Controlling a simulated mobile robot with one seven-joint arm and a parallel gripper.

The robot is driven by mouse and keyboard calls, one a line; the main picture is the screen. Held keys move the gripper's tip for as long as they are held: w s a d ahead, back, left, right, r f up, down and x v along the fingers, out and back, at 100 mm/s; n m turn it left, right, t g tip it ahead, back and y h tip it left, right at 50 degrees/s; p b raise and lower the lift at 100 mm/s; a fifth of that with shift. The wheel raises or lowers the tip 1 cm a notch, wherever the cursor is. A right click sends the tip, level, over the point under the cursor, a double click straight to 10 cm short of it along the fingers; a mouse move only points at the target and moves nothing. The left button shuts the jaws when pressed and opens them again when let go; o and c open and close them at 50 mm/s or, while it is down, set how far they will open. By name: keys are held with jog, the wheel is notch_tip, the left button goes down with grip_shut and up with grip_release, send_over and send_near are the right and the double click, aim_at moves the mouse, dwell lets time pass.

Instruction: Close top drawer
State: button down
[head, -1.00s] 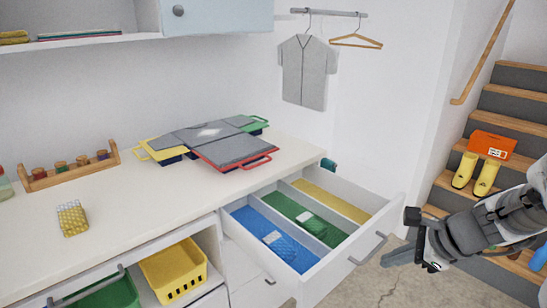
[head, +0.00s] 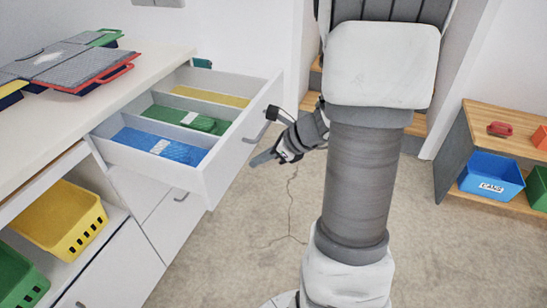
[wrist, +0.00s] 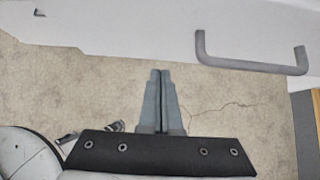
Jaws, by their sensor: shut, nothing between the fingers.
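The top drawer (head: 231,160) is pulled out from the white counter, showing blue, green and yellow sections side by side. Its grey bar handle (head: 258,133) is on the front panel and also shows in the wrist view (wrist: 252,66). My gripper (head: 262,158) is shut and empty, in front of the drawer's outer face and close to the handle. In the wrist view my closed fingers (wrist: 160,74) point toward the white drawer front (wrist: 125,22), with the handle to their right. A gap seems to remain; contact cannot be seen.
The counter (head: 105,95) carries grey folders with coloured edges. A yellow basket (head: 60,220) and a green one (head: 18,275) sit on a shelf below. A wooden shelf unit with a blue bin (head: 492,178) stands at the right. The floor in front of the drawer is clear.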

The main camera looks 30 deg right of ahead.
aim_at(236, 160)
jog(key=shift+w+a+r, duration=0.1)
jog(key=shift+w+a, duration=0.45)
jog(key=shift+w, duration=0.15)
jog(key=shift+w+a+r, duration=0.1)
jog(key=shift+w+a, duration=0.4)
jog(key=shift+w, duration=0.2)
